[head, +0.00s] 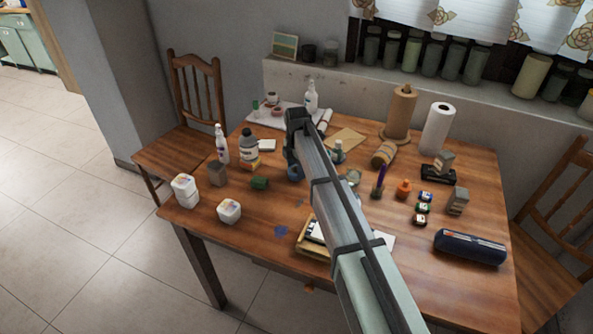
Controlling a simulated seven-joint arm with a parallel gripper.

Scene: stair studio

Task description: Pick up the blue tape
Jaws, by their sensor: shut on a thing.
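The blue tape (294,173) is a small dark blue roll near the middle of the wooden table, partly hidden by my arm. My gripper (292,164) points down at it from above, and its fingertips are at the roll. My gripper is shut on the blue tape. The fingers are small and dark here, and the roll's right side is covered by my arm. I cannot tell whether the roll is touching the tabletop.
A green roll (260,183) lies left of the tape, with a grey bottle (249,148) behind it. A spray bottle (221,145) stands further left. A paper towel roll (438,130) and a dark blue case (469,247) are on the right.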

